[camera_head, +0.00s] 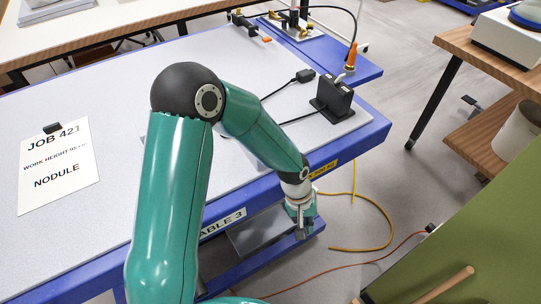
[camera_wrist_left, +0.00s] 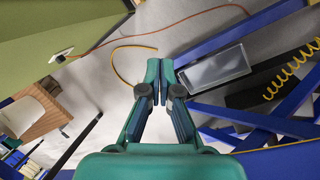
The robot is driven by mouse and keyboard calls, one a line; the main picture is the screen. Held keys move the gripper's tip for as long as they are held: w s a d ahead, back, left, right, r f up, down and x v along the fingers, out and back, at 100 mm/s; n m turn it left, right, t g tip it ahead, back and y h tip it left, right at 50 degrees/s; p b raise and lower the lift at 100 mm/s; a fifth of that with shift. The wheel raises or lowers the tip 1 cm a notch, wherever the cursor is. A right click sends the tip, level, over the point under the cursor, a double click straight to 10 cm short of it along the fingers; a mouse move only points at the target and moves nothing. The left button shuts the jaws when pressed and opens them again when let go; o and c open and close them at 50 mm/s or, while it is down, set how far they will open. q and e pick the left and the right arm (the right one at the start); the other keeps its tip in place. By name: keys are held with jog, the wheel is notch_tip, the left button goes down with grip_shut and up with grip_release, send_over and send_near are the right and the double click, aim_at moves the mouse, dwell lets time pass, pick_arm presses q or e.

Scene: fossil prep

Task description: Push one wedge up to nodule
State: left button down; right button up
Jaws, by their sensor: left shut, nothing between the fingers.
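I cannot make out a nodule or a wedge in either view; my left arm covers part of the grey table top (camera_head: 120,105). My left gripper (camera_head: 302,228) hangs past the blue front edge of the table, beside the "TABLE 3" label and below the level of the top. In the left wrist view its two fingers (camera_wrist_left: 160,70) are together with nothing between them, pointing toward the floor. My right gripper is in neither view.
A paper sheet (camera_head: 60,165) reading "JOB 421" and "NODULE" lies on the table top. A black box (camera_head: 333,98) with cables stands near the right end. A yellow hose (camera_head: 385,225) lies on the floor. A green surface (camera_head: 470,240) is at lower right.

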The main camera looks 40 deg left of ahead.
pick_arm(q)
jog(key=a+r+n+y, duration=0.2)
jog(key=a+r+n, duration=0.25)
jog(key=r, duration=0.85)
jog(key=a+r+n+y, duration=0.1)
jog(key=a+r+n, duration=0.3)
jog(key=r, duration=0.9)
jog(key=shift+m, duration=0.45)
jog(key=a+f, duration=0.1)
jog(key=f, duration=0.2)
jog(key=w+a+f+p, duration=0.1)
jog(key=f, duration=0.2)
jog(key=w+a+f+p, duration=0.1)
jog(key=a+f, duration=0.1)
jog(key=f, duration=0.1)
jog(key=shift+f, duration=0.3)
jog(key=shift+w+a+f, duration=0.1)
jog(key=shift+w+a, duration=0.1)
jog(key=shift+a, duration=0.05)
jog(key=shift+a, duration=0.1)
jog(key=w+a, duration=0.1)
jog(key=a, duration=0.2)
jog(key=w+a+p, duration=0.1)
jog(key=a, duration=0.2)
jog(key=w+a, duration=0.2)
jog(key=a, duration=0.2)
jog(key=shift+p, duration=0.3)
jog(key=shift+d, duration=0.1)
